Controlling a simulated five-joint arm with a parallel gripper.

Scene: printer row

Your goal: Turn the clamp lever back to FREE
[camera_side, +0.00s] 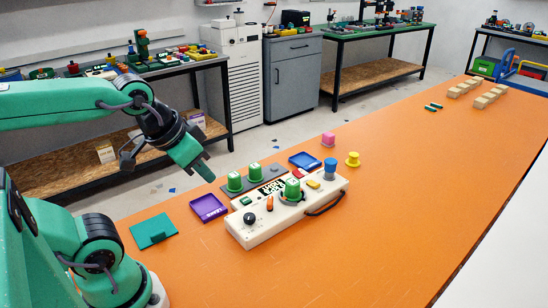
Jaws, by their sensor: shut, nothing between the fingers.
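A white device box (262,229) stands on the orange table with a dark label strip on top, too small to read. An orange lever-like piece (270,203) stands up from its top, beside a black round knob (250,218).
Two green pieces (234,182) stand on a dark plate behind the box. A purple tray (208,207), a teal plate (153,230) and a blue tray (304,160) lie around it. Pink (328,139) and yellow (352,159) pieces stand behind right.

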